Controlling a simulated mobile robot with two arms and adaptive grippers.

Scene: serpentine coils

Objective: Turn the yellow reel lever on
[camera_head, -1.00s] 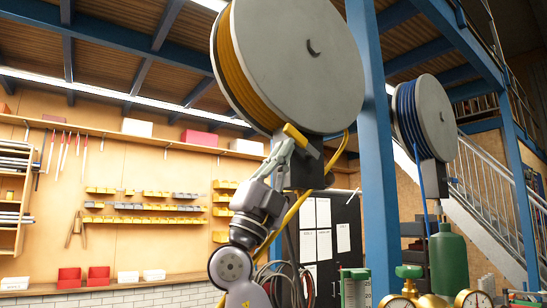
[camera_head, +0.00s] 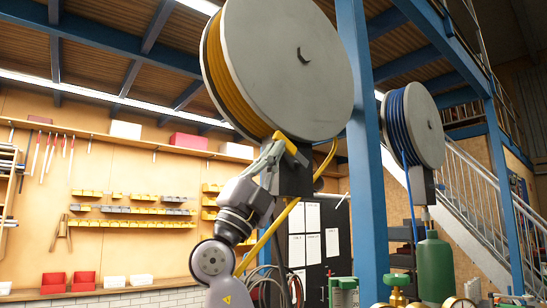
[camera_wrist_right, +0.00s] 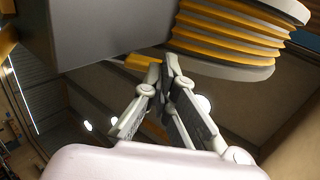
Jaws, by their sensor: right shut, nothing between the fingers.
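The yellow lever (camera_head: 285,142) sits at the upper part of the dark box under the large grey reel (camera_head: 290,65) wound with yellow hose. My right gripper (camera_head: 274,148) is shut and empty, its fingertips raised right by the lever and overlapping its lower left side. In the right wrist view, the closed fingers (camera_wrist_right: 165,75) point up towards the box (camera_wrist_right: 110,35), and a bit of the yellow lever (camera_wrist_right: 143,61) shows just behind the tips. I cannot tell whether they touch it. My left gripper is not in view.
A blue post (camera_head: 362,150) stands right of the reel. Behind it hangs a second reel (camera_head: 415,125) with blue hose, above a green cylinder (camera_head: 434,265). A yellow hose (camera_head: 268,240) runs down behind my right arm. Shelves with bins (camera_head: 130,210) line the back wall.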

